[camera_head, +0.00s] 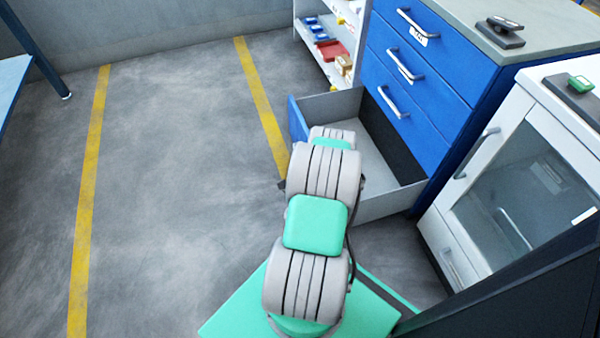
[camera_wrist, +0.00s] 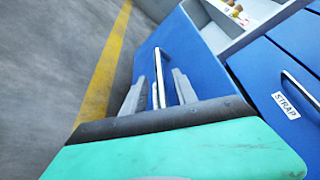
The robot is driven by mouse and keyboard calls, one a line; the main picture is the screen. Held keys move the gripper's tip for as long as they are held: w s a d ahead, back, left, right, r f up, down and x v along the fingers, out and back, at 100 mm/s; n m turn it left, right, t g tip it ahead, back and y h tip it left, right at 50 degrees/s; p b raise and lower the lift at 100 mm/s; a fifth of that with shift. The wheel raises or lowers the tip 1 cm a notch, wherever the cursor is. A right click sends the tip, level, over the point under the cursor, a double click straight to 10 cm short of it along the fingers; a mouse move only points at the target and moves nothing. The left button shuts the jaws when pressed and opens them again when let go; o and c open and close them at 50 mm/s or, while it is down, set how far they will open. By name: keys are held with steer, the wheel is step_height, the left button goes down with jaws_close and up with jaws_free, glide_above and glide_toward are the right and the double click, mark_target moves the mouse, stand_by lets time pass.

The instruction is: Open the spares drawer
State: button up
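A bottom drawer (camera_head: 385,205) of the blue cabinet (camera_head: 452,50) is pulled well out, with its grey interior showing and looking empty where I can see in. No label is readable on it. Its blue front (camera_wrist: 205,55) and silver bar handle (camera_wrist: 163,70) show in the wrist view. My gripper (camera_wrist: 158,90) has its two grey fingers on either side of this handle, with blue gaps visible between, so it looks open around the bar. In the head view my arm hides the gripper and most of the drawer front.
The drawers above are shut; one carries a STRAP label (camera_wrist: 286,105). A white glass-fronted cabinet (camera_head: 520,180) stands to the right. A shelf with small bins (camera_head: 330,50) stands behind. The floor (camera_head: 180,170) on the left is clear, with yellow lines.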

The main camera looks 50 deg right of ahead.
steer(key=shift+p+v, duration=0.7)
steer(key=shift+v, duration=2.2)
